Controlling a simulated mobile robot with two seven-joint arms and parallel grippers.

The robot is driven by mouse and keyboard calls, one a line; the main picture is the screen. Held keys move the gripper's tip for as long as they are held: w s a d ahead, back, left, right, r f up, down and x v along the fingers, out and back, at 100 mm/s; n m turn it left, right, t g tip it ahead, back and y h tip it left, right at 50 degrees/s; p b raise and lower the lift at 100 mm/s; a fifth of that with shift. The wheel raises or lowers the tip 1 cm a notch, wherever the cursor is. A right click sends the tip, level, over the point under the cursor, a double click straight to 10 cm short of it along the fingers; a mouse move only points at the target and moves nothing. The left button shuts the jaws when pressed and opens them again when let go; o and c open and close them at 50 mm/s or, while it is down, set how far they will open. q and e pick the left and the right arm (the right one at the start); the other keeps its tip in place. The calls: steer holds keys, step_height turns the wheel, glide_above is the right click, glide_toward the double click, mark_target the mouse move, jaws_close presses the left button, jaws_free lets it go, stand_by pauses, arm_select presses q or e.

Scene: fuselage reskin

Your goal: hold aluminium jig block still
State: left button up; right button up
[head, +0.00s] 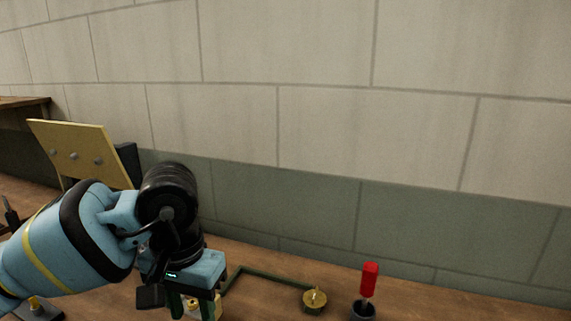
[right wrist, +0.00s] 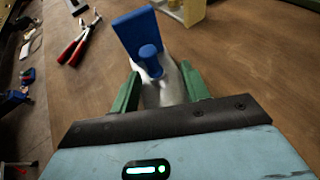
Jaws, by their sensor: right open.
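My left gripper (head: 192,308) reaches down to the bench with its green fingers at the bottom edge of the head view. A small pale yellowish piece (head: 192,302) shows between and behind these fingers; I cannot tell whether they grip it. In the right wrist view my right gripper (right wrist: 160,92) is open, with its green fingers on either side of a pale grey rounded object (right wrist: 163,88). A blue plate (right wrist: 139,36) and blue knob (right wrist: 149,60) stand at this object. I cannot tell for sure which piece is the aluminium jig block.
Red-handled pliers (right wrist: 73,48) lie on the bench at upper left in the wrist view. In the head view a red-handled tool (head: 370,279) stands in a dark cup, beside a brass disc (head: 315,300) and green frame (head: 265,277). A yellow panel (head: 82,152) leans behind my arm.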

steer(key=v, duration=1)
steer(key=shift+s+d+r, duration=0.1)
steer(key=shift+d+r, duration=0.15)
steer(key=shift+d, duration=0.05)
steer(key=shift+s+f, duration=0.1)
